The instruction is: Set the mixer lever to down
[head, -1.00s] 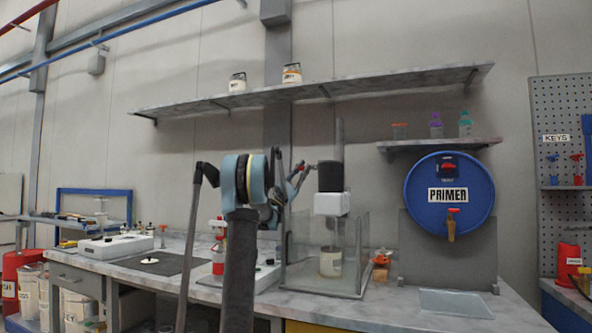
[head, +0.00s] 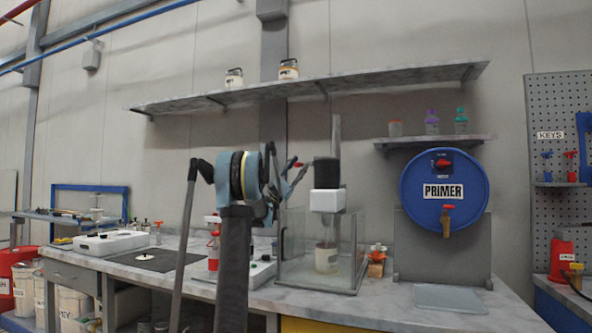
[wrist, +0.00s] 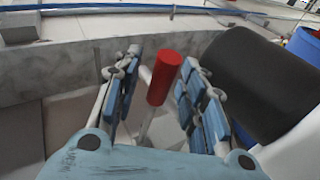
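The mixer (head: 326,172) stands on the bench, with a black cylindrical motor above a white block. In the wrist view its black motor (wrist: 265,82) fills the right side. The lever shows in the wrist view as a red cylindrical knob (wrist: 164,77) on a pale rod. In the head view a small red tip (head: 298,165) shows left of the motor, beside my gripper (head: 287,186). In the wrist view my gripper (wrist: 160,92) is open, with blue-padded fingers on either side of the knob. Gaps show on both sides; depth contact cannot be told.
A clear-walled box (head: 351,250) surrounds the mixer's base, with a white can (head: 326,260) inside. The blue PRIMER drum (head: 420,185) stands to the right. A shelf (head: 310,92) runs above. A red-and-white bottle (head: 213,247) stands on the bench behind my arm.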

